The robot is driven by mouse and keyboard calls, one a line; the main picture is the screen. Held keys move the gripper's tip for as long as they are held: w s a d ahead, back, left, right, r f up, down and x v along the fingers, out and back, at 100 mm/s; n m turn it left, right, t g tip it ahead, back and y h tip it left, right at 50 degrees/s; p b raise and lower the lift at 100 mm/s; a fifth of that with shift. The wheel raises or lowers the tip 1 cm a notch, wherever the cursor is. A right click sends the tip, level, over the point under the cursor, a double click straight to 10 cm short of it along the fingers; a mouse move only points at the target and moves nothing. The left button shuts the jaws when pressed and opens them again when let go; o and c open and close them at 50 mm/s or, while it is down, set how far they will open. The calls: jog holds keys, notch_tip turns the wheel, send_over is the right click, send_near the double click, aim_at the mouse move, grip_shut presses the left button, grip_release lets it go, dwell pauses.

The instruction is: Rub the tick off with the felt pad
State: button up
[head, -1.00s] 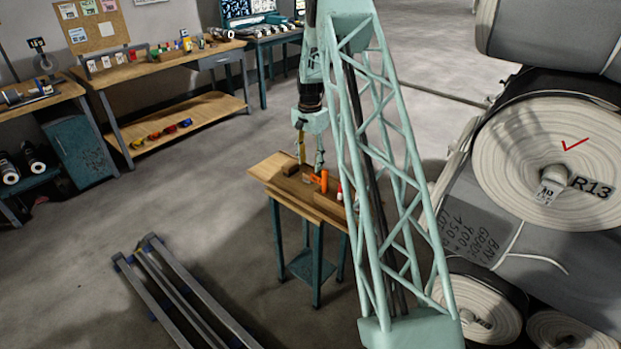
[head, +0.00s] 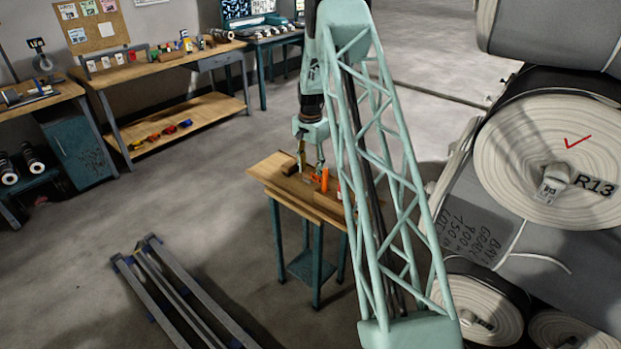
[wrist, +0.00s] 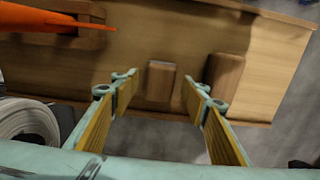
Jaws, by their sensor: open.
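The red tick (head: 577,142) is on the pale round end of the roll (head: 520,165) marked R13, at the right of the head view. My gripper (head: 310,163) is over the small wooden bench (head: 268,172), far left of the tick. In the wrist view my gripper (wrist: 159,84) is open and empty, fingers pointing at the bench top. A small brown block (wrist: 161,80) lies between the fingertips in the picture, apart from both. A second, darker block (wrist: 223,78) is just right of it. I cannot tell which block is the felt pad.
An orange tool (wrist: 60,20) lies at the upper left of the wrist view, near a wooden holder. A metal rail frame (head: 185,295) lies on the floor. Workbenches (head: 175,62) stand along the back wall. Open floor lies left of the small bench.

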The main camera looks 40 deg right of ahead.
jog(key=shift+f, duration=0.6)
jog(key=c, duration=0.9)
jog(key=shift+c, duration=0.2)
